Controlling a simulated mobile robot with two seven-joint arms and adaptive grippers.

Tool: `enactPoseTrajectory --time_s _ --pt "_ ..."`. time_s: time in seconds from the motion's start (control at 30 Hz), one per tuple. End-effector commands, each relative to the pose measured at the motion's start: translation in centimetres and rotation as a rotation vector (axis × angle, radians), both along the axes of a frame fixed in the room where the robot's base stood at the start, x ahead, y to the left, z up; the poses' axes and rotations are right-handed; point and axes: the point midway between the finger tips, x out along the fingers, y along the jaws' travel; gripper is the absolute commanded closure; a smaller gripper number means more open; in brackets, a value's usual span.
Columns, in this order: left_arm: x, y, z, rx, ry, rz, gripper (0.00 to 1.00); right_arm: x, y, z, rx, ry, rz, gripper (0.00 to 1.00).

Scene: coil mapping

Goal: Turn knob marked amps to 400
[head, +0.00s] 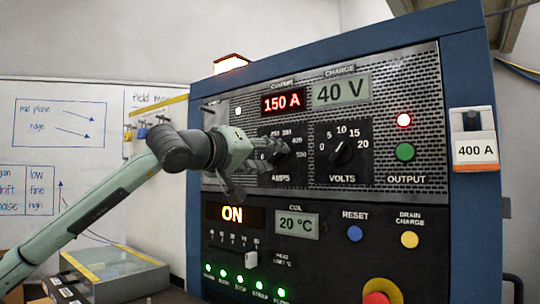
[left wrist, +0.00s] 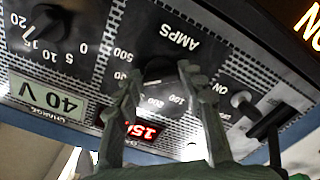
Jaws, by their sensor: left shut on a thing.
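The dark AMPS knob (left wrist: 158,68) sits on the control panel with numbers around it, seen upside down in the left wrist view. My left gripper (head: 272,150) comes in from the left, its fingers on either side of the knob and shut on it. The gripper also shows in the left wrist view (left wrist: 162,85). In the head view the fingers hide most of the knob. The red current display (head: 283,102) reads 150 A. A white tag (head: 475,151) on the cabinet's right side reads 400 A. My right gripper is not in view.
The VOLTS knob (head: 341,152) is just right of the AMPS dial. The charge display (head: 341,90) reads 40 V. A green button (head: 404,152) is farther right. Blue (head: 355,233) and yellow (head: 410,239) buttons and a red knob (head: 381,292) are below.

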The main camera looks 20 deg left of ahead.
Motion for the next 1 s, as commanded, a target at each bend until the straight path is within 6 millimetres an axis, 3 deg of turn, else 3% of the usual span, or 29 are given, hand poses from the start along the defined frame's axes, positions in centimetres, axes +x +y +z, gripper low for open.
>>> enactPoseTrajectory --time_s 0.63,0.67,0.7,0.8,1.0 --pt "0.00 0.01 -0.06 0.045 -0.016 -0.001 0.90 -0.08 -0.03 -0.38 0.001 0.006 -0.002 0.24" --pt "0.00 0.01 -0.06 0.045 -0.016 -0.001 0.57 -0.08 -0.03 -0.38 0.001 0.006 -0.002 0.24" --pt "0.00 0.01 -0.06 0.045 -0.016 -0.001 0.52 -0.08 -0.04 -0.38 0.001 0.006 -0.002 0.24" --pt "0.00 0.01 -0.05 0.045 -0.016 -0.001 0.40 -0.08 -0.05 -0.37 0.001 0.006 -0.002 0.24" --pt "0.01 0.02 -0.04 0.045 -0.016 0.000 0.40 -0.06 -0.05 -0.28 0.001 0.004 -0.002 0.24"
